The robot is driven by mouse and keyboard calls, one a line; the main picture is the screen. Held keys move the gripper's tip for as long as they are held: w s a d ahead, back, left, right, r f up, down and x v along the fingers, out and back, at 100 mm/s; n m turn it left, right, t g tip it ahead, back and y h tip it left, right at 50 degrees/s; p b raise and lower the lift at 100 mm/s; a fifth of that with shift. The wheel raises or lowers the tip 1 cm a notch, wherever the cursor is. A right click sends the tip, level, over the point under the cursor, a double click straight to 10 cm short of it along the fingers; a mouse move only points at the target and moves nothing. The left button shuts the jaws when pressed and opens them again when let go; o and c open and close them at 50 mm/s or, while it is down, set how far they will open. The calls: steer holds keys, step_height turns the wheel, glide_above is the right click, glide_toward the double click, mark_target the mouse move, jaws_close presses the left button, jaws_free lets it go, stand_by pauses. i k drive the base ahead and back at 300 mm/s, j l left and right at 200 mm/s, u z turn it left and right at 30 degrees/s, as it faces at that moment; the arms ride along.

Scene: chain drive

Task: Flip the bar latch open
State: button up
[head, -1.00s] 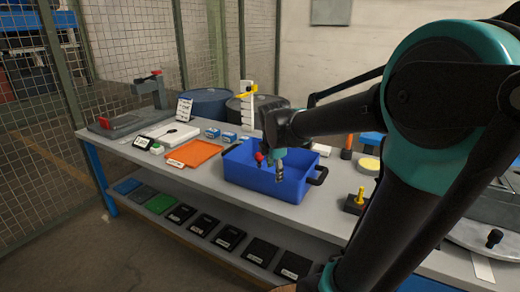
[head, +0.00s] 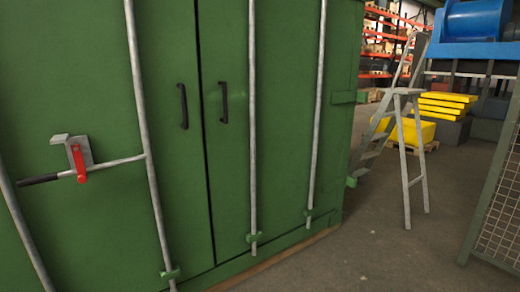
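A bar latch (head: 120,162) is on the left door of a green metal cabinet (head: 230,150) in the head view. Its handle is a grey bar running from a vertical rod leftward to a black grip (head: 37,181). A grey bracket (head: 74,146) with a red catch (head: 78,163) sits over the bar, and the red catch hangs down across it. The bar lies nearly level, close to the door. My gripper is not in the head view now.
Two black pull handles (head: 183,106) flank the door seam. Vertical grey rods (head: 252,120) run down the doors. A grey stepladder (head: 400,150) stands to the right, with yellow bins (head: 410,130) behind it. A mesh panel (head: 495,200) is at the right edge. The floor in front is clear.

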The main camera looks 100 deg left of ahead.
mark_target(82, 178)
steer(key=u, duration=0.5)
steer(key=l+u, duration=0.1)
steer(key=u, duration=0.9)
steer(key=k+u, duration=0.1)
steer(key=u, duration=1.95)
steer(key=k+j+u, duration=0.1)
steer(key=u, duration=0.4)
